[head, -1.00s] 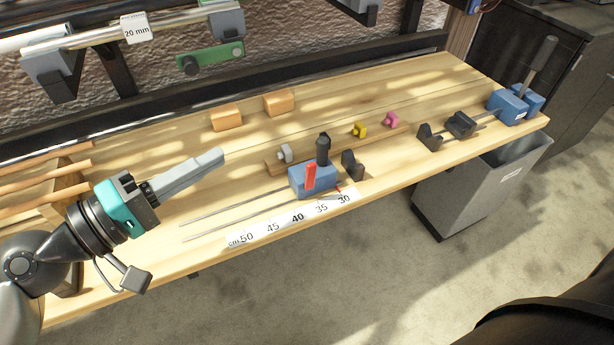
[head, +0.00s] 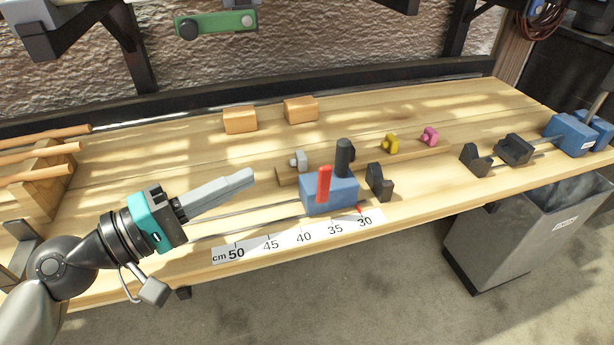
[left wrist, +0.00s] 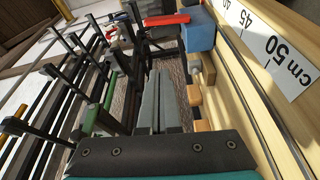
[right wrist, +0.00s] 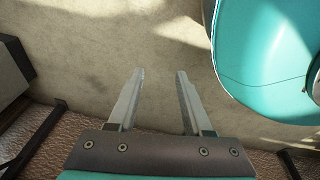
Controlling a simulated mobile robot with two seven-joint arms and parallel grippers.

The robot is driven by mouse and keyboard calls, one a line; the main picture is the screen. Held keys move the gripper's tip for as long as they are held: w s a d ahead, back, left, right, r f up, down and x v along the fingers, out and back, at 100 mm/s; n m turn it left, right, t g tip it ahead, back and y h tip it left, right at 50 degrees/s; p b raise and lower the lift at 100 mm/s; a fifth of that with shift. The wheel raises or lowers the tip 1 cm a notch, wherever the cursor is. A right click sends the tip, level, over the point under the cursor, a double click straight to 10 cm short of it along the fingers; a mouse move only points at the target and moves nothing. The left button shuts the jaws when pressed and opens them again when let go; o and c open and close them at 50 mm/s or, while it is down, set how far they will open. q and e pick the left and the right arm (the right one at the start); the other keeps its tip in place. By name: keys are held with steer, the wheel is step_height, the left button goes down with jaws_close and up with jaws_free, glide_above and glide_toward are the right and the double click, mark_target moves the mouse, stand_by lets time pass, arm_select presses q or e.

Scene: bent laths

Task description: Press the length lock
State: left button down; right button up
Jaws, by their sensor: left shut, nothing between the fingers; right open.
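A blue block (head: 342,192) sits on two thin rails behind the white cm scale strip (head: 287,239). An upright red lever (head: 324,184) stands on its front left, probably the length lock, and a black knob (head: 344,158) stands behind it. The red mark at the block's base is near 30. My left gripper (head: 248,176) is shut and empty, above the bench left of the block, apart from the lever. In the left wrist view its fingers (left wrist: 160,80) point toward the scene; the red lever (left wrist: 166,19) and blue block (left wrist: 199,33) show beyond. My right gripper (right wrist: 158,78) is open and empty, away from the bench.
Black brackets (head: 379,182) stand right of the block. Grey, yellow (head: 390,143) and pink (head: 430,137) pegs sit on a wooden strip behind. Two wooden blocks (head: 240,120) lie farther back. Dowels (head: 40,154) rest at the left. A grey bin (head: 510,240) stands below the bench.

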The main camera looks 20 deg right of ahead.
mark_target(324, 186)
arm_select(q)
steer(key=d+p, duration=0.1)
steer(key=d, duration=0.3)
steer(key=d+p, duration=0.1)
steer(key=d, duration=0.4)
steer(key=shift+w+d+r, duration=0.1)
steer(key=shift+w+d, duration=0.1)
steer(key=shift+s, duration=0.45)
arm_select(e)
steer(key=shift+s+d+f, duration=0.1)
steer(key=shift+s+d, duration=0.45)
steer(key=shift+s, duration=0.4)
steer(key=shift+s+d, duration=0.5)
steer(key=shift+s, duration=0.4)
steer(key=shift+f, duration=0.15)
